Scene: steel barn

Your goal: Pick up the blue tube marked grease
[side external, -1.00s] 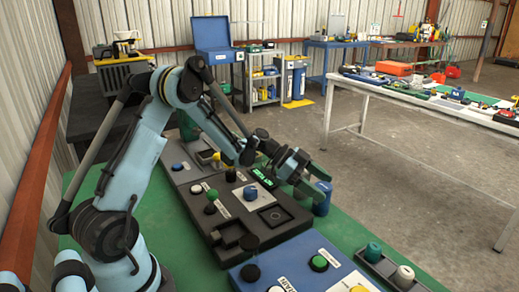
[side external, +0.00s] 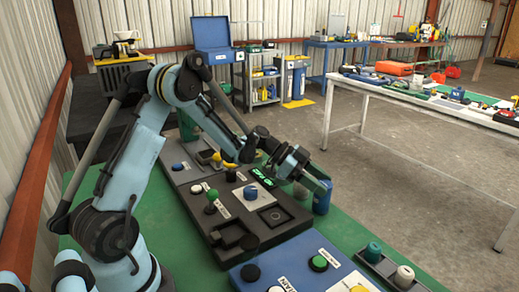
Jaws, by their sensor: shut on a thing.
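The blue tube (side external: 323,198) stands upright at the right edge of the green-topped bench, beside the dark control panel. No lettering on it can be read at this size. My gripper (side external: 322,188) is at the tube's upper part, with its fingers shut on it. A finger and the gripper body hide part of the tube's top and left side. The tube's base appears at bench level; I cannot tell whether it touches the surface.
A blue panel (side external: 290,262) and a dark tray with a green-capped container (side external: 373,251) are in front. Open concrete floor lies right of the bench.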

